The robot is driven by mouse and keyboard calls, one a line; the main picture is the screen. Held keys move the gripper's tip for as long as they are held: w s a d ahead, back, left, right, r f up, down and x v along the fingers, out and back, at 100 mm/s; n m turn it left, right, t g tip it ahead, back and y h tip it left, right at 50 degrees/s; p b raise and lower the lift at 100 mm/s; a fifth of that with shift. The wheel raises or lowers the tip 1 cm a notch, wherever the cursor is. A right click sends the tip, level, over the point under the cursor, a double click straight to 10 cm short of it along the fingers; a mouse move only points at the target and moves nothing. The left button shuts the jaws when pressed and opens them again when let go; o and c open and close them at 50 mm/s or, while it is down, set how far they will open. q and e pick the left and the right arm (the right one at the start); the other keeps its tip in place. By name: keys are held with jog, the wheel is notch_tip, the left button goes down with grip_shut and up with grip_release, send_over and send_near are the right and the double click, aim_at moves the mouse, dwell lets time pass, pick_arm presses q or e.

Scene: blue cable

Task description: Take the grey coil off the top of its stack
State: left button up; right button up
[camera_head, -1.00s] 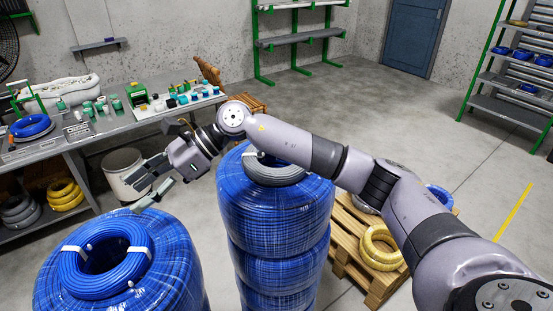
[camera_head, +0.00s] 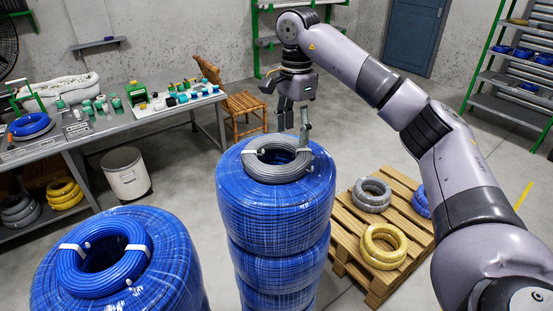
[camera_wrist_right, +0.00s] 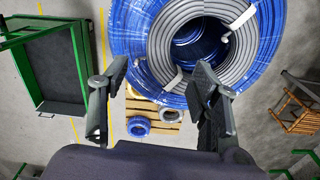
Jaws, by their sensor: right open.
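The grey coil (camera_head: 277,158) with white ties lies flat on top of the middle stack of blue-wrapped coils (camera_head: 275,200). In the right wrist view the grey coil (camera_wrist_right: 163,45) shows beyond the fingers, its upper part cut off by the frame edge. My right gripper (camera_head: 291,125) is open and points down above the far right rim of the grey coil. One finger looks close to the rim; I cannot tell whether it touches. My left gripper is not in view.
Another blue stack (camera_head: 175,255) with a blue coil (camera_head: 104,258) on top stands at the left front. A wooden pallet (camera_head: 345,235) with grey, yellow and blue coils is at the right. A workbench (camera_head: 110,135), a white bucket (camera_head: 126,173) and a wooden chair (camera_head: 245,108) stand behind.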

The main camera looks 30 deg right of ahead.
send_over(291, 165)
notch_tip(291, 165, down, 6)
jog(key=shift+s+d+r, duration=0.1)
jog(key=shift+d+r, duration=0.05)
jog(key=shift+r, duration=0.05)
jog(key=shift+f+p, duration=0.5)
jog(key=shift+p, duration=0.1)
notch_tip(291, 165, down, 3)
jog(key=shift+f+p, duration=0.2)
jog(key=shift+p, duration=0.75)
jog(key=shift+f, duration=0.55)
grip_shut()
jog(key=shift+r, duration=0.1)
